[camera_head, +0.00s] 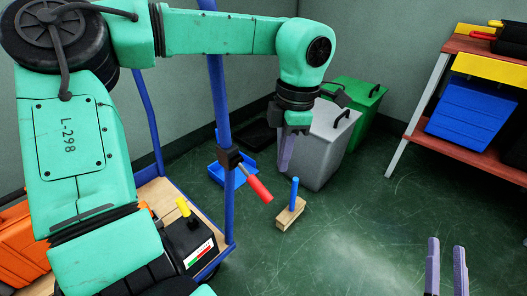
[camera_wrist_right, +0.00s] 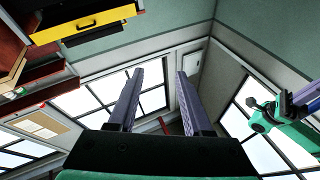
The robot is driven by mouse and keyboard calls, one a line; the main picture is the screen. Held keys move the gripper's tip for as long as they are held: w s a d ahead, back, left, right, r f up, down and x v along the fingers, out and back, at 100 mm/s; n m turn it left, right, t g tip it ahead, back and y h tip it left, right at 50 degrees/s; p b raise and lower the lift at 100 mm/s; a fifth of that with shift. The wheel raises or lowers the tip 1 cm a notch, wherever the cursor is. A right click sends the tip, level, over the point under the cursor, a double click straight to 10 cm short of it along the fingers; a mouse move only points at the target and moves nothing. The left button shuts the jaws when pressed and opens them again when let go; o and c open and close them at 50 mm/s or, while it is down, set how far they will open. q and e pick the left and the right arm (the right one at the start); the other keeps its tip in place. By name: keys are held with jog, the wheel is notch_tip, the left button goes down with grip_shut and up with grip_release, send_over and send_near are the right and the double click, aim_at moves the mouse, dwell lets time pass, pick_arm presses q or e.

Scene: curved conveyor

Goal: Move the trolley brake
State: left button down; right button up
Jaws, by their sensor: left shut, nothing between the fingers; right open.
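The trolley (camera_head: 158,195) has a wooden deck and blue posts and stands at the left in the head view. A lever with a red handle (camera_head: 259,188), which looks like the brake, sticks out from a black clamp on a blue post, slanting down to the right. My left gripper (camera_head: 284,172) points down, shut and empty, a little above and right of the red handle in the picture, apart from it. My right gripper (camera_head: 447,268) is open and empty at the lower right; its spread fingers also show in the right wrist view (camera_wrist_right: 156,105).
A black box with a yellow knob (camera_head: 187,236) and an orange case (camera_head: 20,245) are by the trolley deck. A brush (camera_head: 290,213), blue dustpan (camera_head: 238,165), grey bin (camera_head: 325,150) and green bin (camera_head: 358,105) stand beyond.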

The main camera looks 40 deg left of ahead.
pick_arm(q)
notch_tip(320, 180, up, 11)
jog(key=p, duration=0.5)
jog(key=shift+w+d, duration=0.3)
jog(key=shift+w, duration=0.15)
pick_arm(e)
jog(key=s+f+g, duration=0.4)
jog(key=s+f, duration=0.2)
jog(key=f, duration=0.3)
jog(key=s+a+f+g+h, duration=0.1)
jog(key=s+f+g, duration=0.3)
jog(key=f, duration=0.6)
jog(key=shift+s+a+f+m+g, duration=0.3)
jog(key=shift+s+m+g, duration=0.1)
jog(key=shift+s, duration=0.8)
